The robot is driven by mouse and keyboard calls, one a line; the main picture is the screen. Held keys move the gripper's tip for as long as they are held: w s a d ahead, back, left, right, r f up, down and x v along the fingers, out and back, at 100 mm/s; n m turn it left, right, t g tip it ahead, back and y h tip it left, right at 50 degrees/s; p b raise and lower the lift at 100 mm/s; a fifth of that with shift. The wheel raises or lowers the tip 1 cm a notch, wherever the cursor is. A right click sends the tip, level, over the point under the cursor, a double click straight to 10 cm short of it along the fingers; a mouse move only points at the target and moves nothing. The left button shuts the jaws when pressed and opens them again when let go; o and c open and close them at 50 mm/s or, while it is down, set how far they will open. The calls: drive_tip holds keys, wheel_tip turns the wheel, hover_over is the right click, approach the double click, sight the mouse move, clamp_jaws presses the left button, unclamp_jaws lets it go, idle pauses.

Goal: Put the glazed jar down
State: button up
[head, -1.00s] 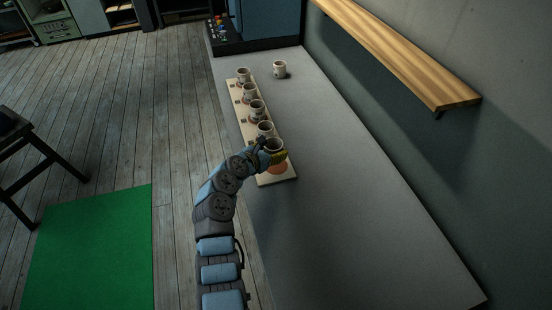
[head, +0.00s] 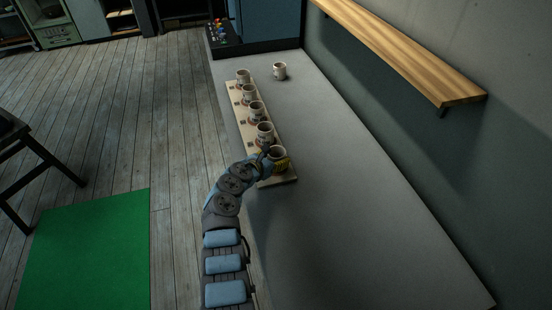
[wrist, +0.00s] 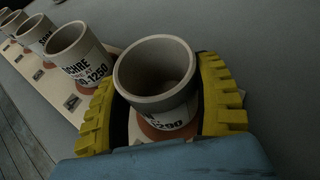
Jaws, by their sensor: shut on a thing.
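The glazed jar (head: 279,154) is a pale grey cylinder with an open top and dark lettering. It is at the near end of a light wooden board (head: 288,180). My gripper (head: 277,160) is shut around it, with one yellow finger on each side. In the wrist view the jar (wrist: 158,72) stands upright between the fingers of my gripper (wrist: 160,105). An orange disc (wrist: 165,132) shows under its lower part. Whether its base touches the board cannot be told.
Several similar jars stand in a row along the board, the nearest being a lettered jar (wrist: 78,58) left of my gripper. The counter to the right is clear. A wooden shelf (head: 400,50) juts from the wall.

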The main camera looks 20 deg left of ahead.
drive_tip(key=shift+f, duration=0.1)
drive_tip(key=o, duration=1.3)
drive_tip(key=shift+c, duration=0.2)
drive_tip(key=shift+s+a+r, duration=0.15)
drive_tip(key=shift+s+r, duration=0.1)
drive_tip(key=shift+r, duration=0.05)
drive_tip(key=p+v, duration=0.4)
drive_tip(key=v, duration=0.7)
drive_tip(key=shift+s, duration=0.2)
drive_tip(key=shift+r, duration=0.1)
